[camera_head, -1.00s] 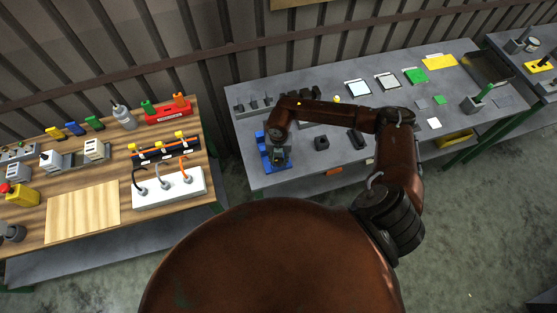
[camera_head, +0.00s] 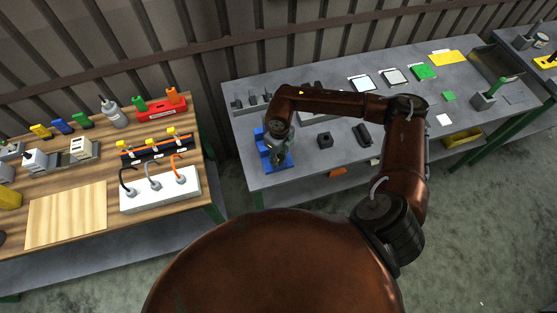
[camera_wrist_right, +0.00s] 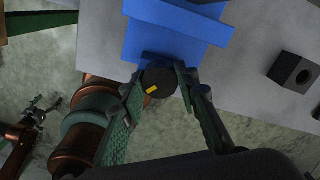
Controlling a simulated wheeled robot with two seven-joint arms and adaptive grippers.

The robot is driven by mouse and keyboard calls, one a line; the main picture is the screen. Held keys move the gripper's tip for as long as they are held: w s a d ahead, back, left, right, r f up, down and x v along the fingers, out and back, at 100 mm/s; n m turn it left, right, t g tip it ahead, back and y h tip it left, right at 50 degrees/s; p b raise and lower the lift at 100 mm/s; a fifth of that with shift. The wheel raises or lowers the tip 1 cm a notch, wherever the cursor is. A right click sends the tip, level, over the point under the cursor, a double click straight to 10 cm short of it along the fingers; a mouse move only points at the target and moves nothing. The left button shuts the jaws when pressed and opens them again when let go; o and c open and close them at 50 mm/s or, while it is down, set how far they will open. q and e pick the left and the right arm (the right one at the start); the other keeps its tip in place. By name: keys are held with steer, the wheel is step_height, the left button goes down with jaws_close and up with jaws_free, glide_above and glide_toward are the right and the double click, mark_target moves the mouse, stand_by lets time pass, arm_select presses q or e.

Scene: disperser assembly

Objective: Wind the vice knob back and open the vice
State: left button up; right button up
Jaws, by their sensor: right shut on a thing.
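The blue vice (camera_head: 285,163) stands near the left end of the grey bench, partly covered by my right arm in the head view. In the right wrist view its blue body (camera_wrist_right: 178,42) is at the top. The round dark knob (camera_wrist_right: 158,80) with a yellow mark sits at its near side. My right gripper (camera_wrist_right: 160,87) has its green fingers on both sides of the knob and is shut on it. The vice's jaw gap is hidden. My left gripper (camera_wrist_right: 40,112) shows small at the left of the wrist view, too small to judge; it is outside the head view.
A black block with a hole (camera_wrist_right: 295,73) stands on the grey bench right of the vice. Further right are a dark part (camera_head: 361,134), flat plates and a green board (camera_head: 424,72). A wooden bench (camera_head: 66,214) with a white cable box (camera_head: 160,191) stands left, across a gap.

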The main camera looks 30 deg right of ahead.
mark_target(279, 158)
steer(key=n+b, duration=0.3)
steer(key=shift+f+n, duration=0.1)
steer(key=shift+n, duration=0.3)
steer(key=shift+n+b, duration=0.6)
steer(key=shift+n, duration=0.2)
steer(key=shift+r, duration=0.2)
steer(key=o, duration=1.1)
steer(key=shift+o, duration=0.2)
step_height(279, 158, up, 12)
